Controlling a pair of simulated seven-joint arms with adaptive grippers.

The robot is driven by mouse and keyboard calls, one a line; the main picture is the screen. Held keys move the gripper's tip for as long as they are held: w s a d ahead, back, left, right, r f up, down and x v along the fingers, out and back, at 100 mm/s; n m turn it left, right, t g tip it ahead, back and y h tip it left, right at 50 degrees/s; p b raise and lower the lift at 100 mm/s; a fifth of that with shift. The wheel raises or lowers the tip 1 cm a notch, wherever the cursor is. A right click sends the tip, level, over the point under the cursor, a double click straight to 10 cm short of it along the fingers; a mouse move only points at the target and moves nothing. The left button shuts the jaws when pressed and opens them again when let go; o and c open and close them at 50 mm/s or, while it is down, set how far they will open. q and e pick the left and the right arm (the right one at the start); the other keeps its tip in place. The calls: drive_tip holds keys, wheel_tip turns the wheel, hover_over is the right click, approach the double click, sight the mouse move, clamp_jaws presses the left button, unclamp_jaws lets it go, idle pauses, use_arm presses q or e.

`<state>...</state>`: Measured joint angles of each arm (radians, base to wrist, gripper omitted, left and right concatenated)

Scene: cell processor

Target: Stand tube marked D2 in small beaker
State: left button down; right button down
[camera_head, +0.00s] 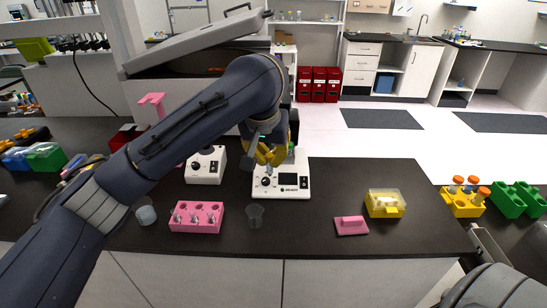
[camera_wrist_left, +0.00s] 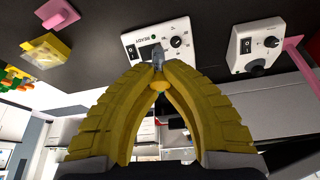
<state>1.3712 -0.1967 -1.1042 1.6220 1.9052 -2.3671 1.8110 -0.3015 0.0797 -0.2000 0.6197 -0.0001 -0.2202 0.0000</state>
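My left gripper (camera_head: 262,156) is above the bench in front of the white devices, with yellow fingers. In the left wrist view its fingertips (camera_wrist_left: 160,72) come together around a small grey, clear tube (camera_wrist_left: 158,57); no marking on it can be read. A clear small beaker (camera_head: 255,216) stands on the bench, below and apart from the gripper. Another clear beaker (camera_head: 146,215) stands further left, close to my left arm. A pink rack (camera_head: 197,227) between the beakers holds several tubes; their marks are too small to read. My right gripper is out of view.
A white device with a display (camera_head: 290,190) stands behind the beaker, and a white device with a knob (camera_head: 205,177) behind the rack. A pink block (camera_head: 351,226) and yellow box (camera_head: 385,212) lie to the right. The bench between beaker and pink block is clear.

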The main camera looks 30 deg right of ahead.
use_arm(q)
drive_tip(key=a, duration=0.2)
approach(254, 206)
drive_tip(key=shift+w+d+r, duration=0.4)
drive_tip(key=shift+d+r, duration=0.3)
drive_tip(key=shift+d, duration=0.05)
idle(0.4)
drive_tip(key=shift+f, duration=1.95)
drive_tip(key=shift+f, duration=2.15)
idle(0.9)
drive_tip(key=c, duration=1.5)
unclamp_jaws()
